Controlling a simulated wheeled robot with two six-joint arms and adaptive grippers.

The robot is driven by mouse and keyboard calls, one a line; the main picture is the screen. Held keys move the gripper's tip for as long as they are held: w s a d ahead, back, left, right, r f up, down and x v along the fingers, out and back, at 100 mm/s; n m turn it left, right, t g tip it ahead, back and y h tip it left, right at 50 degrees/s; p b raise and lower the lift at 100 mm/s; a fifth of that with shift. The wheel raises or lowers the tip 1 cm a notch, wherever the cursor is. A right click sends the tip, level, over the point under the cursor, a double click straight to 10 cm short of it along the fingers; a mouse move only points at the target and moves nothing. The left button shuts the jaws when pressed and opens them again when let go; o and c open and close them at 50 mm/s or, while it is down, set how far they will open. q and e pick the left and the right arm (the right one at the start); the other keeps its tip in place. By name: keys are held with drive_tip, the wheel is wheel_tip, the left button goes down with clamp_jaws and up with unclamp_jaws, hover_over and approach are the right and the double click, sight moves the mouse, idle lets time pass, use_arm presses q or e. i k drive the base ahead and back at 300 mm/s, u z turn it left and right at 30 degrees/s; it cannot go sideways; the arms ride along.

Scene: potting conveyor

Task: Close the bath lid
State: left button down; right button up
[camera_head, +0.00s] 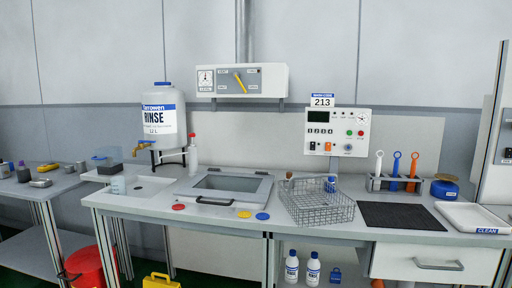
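The bath lid (249,196) is a grey frame with a window pane (228,183) and a dark bar handle (215,201) along its front edge. It lies flat, or nearly flat, over the bath in the left-middle of the bench. I cannot tell whether a small gap is left under its edge. The bath itself is mostly hidden under the lid. Neither of my grippers shows in the head view.
A wire basket (318,208) with small items stands right of the lid. Red (178,207), yellow (244,214) and blue (262,216) discs lie in front. A spray bottle (193,155) stands behind left. A dark mat (398,217) lies right. The space above the lid is clear.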

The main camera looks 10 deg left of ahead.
sight(188, 190)
drive_tip(key=z, duration=0.4)
drive_tip(key=i, duration=0.85)
drive_tip(key=u, duration=0.05)
